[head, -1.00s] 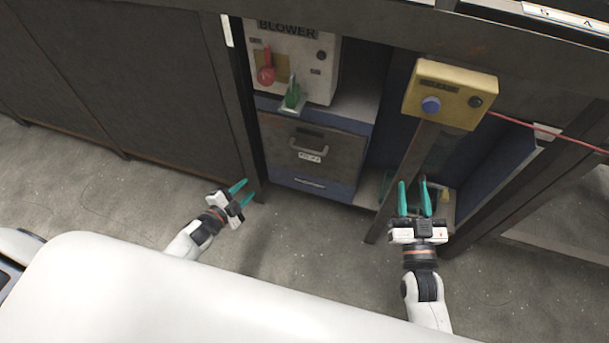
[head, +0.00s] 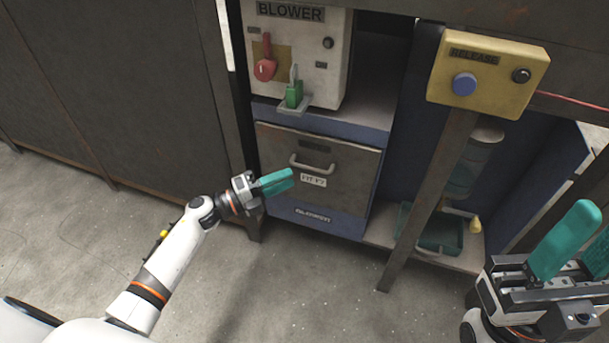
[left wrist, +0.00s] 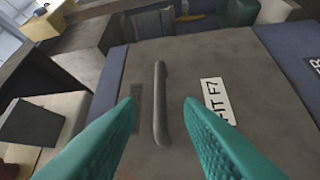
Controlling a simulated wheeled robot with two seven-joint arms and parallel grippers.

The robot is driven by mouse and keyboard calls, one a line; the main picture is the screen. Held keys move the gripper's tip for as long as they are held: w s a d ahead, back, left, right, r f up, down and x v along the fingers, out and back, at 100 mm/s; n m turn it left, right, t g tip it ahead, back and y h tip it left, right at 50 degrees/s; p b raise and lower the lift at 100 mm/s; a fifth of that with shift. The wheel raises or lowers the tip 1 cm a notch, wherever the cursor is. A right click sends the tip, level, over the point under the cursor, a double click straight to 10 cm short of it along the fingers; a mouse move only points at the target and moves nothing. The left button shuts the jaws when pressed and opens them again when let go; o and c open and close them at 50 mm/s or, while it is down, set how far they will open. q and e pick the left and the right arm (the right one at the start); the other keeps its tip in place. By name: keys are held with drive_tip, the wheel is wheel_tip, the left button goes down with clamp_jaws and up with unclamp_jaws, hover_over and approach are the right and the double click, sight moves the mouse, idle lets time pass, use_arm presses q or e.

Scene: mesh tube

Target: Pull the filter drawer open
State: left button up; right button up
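The filter drawer (head: 345,174) is a grey front under the blower box, with a bar handle (head: 312,167) and a white label below the handle. It looks closed. My left gripper (head: 288,179) points at the drawer from the left, close to the handle. In the left wrist view its teal fingers (left wrist: 160,105) are apart, with the drawer handle (left wrist: 160,104) between them in the picture; I cannot tell if they touch it. My right gripper (head: 590,245) is at the lower right, away from the drawer, with its fingers apart and nothing seen between them.
The blower box (head: 300,50) has a red lever (head: 265,66) and a green switch (head: 293,93). A yellow release box (head: 485,72) with a blue button stands on a post right of the drawer. A teal tray (head: 432,228) sits behind the post. The floor in front is clear.

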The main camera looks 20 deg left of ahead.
sight(330, 172)
use_arm(q)
drive_tip(key=b+x, duration=0.1)
drive_tip(key=x, duration=0.5)
drive_tip(key=shift+c, duration=0.3)
clamp_jaws()
